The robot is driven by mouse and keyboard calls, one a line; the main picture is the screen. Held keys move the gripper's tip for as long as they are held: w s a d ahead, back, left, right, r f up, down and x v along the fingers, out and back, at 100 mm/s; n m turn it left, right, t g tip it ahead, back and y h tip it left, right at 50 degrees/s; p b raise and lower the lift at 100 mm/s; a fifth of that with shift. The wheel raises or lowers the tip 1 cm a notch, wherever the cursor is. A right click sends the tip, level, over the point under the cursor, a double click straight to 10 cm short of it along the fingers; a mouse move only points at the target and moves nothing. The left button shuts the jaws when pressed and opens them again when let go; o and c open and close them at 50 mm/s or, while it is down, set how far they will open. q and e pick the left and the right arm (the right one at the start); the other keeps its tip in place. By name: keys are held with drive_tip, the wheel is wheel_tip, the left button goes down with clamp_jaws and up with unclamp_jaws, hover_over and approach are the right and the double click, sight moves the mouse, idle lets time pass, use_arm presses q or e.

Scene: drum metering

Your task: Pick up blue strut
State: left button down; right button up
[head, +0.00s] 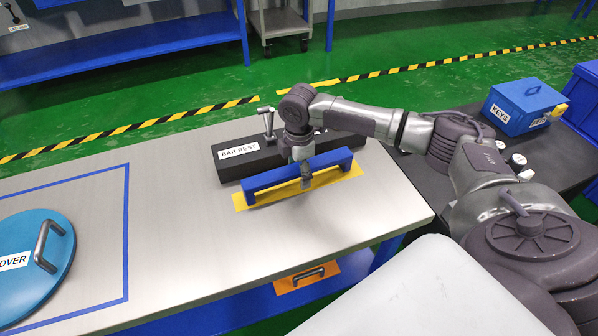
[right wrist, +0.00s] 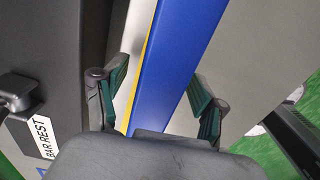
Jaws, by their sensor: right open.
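The blue strut (head: 270,184) is a long bar with a leg at each end, standing on a yellow strip on the grey table. In the right wrist view the strut (right wrist: 178,60) runs between the two green-padded fingers. My right gripper (head: 306,180) is over the middle of the strut, pointing down, with its fingers on either side. In the right wrist view the right gripper (right wrist: 160,97) is open, with a gap showing between the left finger and the bar. My left gripper is not in view.
The black bar rest (head: 240,160) stands just behind the strut, with a metal clamp handle (head: 267,118). A round blue cover (head: 30,262) lies at the left. A blue keys box (head: 522,105) stands on the dark surface at right. The table between cover and strut is clear.

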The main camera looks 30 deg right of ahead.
clamp_jaws()
drive_tip(key=shift+r, duration=0.1)
idle(0.3)
